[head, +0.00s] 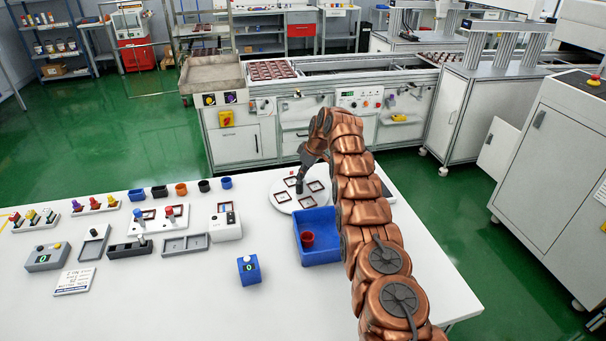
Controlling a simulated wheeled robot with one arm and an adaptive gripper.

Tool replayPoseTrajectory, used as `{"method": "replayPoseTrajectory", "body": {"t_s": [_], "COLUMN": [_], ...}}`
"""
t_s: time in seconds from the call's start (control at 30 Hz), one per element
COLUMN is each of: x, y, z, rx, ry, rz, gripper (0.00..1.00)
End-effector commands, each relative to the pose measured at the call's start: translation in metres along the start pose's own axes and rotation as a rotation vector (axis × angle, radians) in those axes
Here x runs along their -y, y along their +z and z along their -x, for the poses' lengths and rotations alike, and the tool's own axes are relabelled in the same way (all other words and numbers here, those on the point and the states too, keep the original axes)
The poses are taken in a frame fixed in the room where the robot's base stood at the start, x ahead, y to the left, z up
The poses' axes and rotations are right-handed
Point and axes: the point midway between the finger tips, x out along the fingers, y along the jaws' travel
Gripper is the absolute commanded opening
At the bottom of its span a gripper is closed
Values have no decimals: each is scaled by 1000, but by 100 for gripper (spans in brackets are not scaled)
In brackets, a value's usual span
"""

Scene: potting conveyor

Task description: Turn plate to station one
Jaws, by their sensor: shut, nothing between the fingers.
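The plate is a round white turntable (273,188) on the white table, with several small dark-red square frames (316,186) spaced around it. A small red mark (292,173) shows near its far edge. My gripper (299,189) is shut and points down over the middle of the plate, among the frames. I cannot tell whether its tips touch the plate. My arm hides part of the plate's right side. No station numbers are readable on the plate.
A blue bin (318,222) holding a red cup (307,239) stands just in front of the plate. A small blue box with a display (248,270) stands left of it. Switch panels, trays and several small cups fill the table's left side. The front middle of the table (190,310) is clear.

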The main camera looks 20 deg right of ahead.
Motion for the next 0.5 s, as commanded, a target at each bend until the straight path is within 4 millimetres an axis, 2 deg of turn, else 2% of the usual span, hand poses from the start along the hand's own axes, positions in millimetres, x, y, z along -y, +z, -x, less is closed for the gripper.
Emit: {"method": "replayPoseTrajectory", "body": {"t_s": [0.5], "x": [2], "y": [-3], "z": [-2], "rx": [0], "ry": [0], "rz": [0], "gripper": [0]}}
